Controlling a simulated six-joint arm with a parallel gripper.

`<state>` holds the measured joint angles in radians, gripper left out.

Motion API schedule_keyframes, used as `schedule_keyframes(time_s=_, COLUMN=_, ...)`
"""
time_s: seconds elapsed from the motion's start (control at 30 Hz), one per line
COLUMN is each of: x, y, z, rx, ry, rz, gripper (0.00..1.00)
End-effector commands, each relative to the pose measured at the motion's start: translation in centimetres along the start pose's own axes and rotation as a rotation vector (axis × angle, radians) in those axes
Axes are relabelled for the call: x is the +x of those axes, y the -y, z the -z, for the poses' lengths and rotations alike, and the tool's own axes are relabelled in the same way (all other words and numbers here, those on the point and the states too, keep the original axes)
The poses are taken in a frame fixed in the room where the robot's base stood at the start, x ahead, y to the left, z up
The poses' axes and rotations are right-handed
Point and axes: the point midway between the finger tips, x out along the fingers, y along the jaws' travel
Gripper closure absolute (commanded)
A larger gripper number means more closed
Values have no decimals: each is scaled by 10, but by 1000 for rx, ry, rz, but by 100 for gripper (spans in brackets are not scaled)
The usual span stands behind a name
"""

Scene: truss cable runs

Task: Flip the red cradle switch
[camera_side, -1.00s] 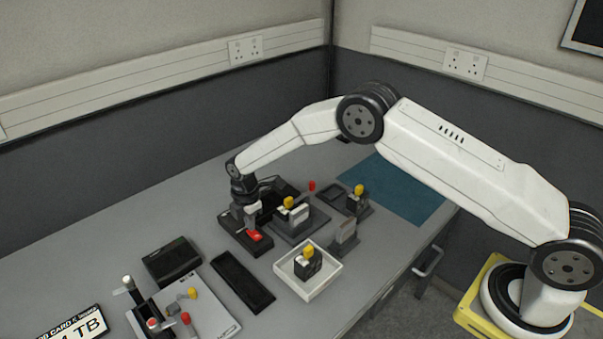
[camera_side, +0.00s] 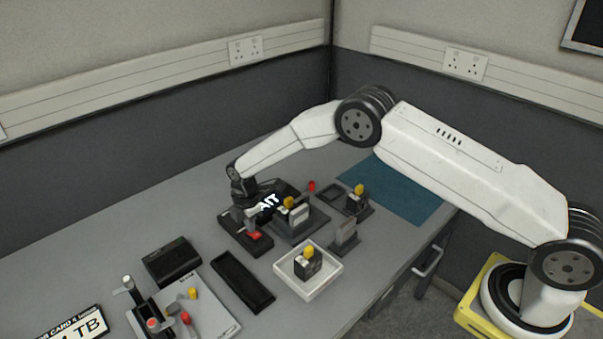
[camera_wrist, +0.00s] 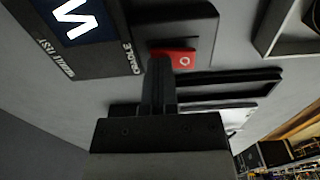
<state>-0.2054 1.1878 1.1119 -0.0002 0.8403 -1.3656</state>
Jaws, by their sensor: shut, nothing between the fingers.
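The red cradle switch (camera_side: 254,236) sits on a dark base plate (camera_side: 235,233) on the bench. In the wrist view the red rocker (camera_wrist: 181,57) shows a white circle mark on its visible end, with the word CRADLE beside it. My gripper (camera_side: 250,228) points down, shut and empty, right at the switch. In the wrist view its fingertips (camera_wrist: 159,62) overlap the left part of the rocker and hide it. I cannot tell whether they touch it. A display (camera_side: 268,203) just behind is lit with white letters, and part of it shows in the wrist view (camera_wrist: 75,18).
Yellow-topped blocks stand on a fixture (camera_side: 290,222), in a white tray (camera_side: 309,287) and near a blue mat (camera_side: 395,190). A long black tray (camera_side: 243,282) and a dark box (camera_side: 172,262) lie in front. Open bench is at left.

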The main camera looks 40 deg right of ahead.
Motion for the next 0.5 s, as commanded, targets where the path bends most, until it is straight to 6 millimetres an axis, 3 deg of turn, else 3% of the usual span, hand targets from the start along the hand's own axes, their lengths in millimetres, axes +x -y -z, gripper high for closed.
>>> schedule_keyframes(time_s=0.5, x=-20, y=0, z=0, rx=0, ry=0, rz=1, gripper=100)
